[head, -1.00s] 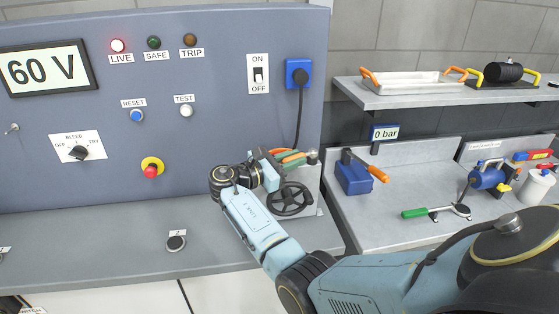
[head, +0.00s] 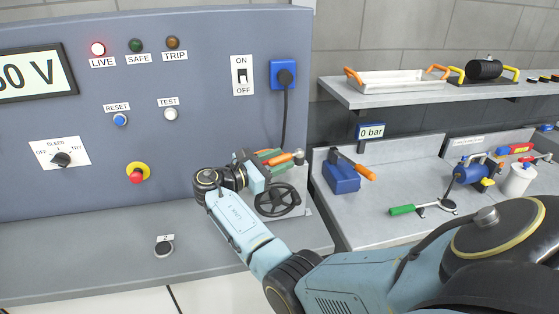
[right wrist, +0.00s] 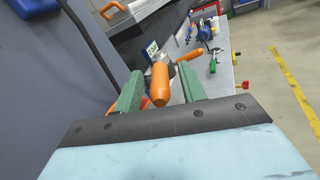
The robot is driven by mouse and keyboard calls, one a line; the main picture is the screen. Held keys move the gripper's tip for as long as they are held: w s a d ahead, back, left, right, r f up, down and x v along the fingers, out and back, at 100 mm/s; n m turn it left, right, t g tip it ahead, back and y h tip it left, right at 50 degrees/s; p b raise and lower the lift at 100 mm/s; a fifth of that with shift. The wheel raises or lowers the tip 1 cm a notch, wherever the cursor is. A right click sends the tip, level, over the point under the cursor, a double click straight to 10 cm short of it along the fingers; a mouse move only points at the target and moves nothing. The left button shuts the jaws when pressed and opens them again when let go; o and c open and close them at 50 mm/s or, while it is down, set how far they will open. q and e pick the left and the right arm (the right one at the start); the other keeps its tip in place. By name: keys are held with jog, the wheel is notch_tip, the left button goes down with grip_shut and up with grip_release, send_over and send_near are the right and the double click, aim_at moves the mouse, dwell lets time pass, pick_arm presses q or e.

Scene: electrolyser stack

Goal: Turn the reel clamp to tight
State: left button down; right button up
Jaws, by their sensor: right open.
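An orange handle (right wrist: 160,85), probably that of the reel clamp, points toward the camera in the right wrist view, between two green fingers. In the head view the same orange handle (head: 285,159) shows just above a black spoked wheel (head: 278,200), with a greyish knob at its right end. My right gripper (right wrist: 160,92) is open, its fingers on either side of the handle with gaps visible. In the head view my right gripper (head: 268,160) partly hides the clamp's base. I cannot read any tight mark. My left gripper is not in view.
A panel with a red stop button (head: 137,173) and a blue socket (head: 284,74) with a black cable stands behind. To the right are a blue box with an orange lever (head: 342,175), a green-handled tool (head: 403,210) and a shelf with a white tray (head: 395,82).

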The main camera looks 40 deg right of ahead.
jog(key=w+a+b, duration=0.2)
jog(key=a, duration=1)
jog(key=shift+a, duration=0.4)
jog(key=shift+w, duration=0.1)
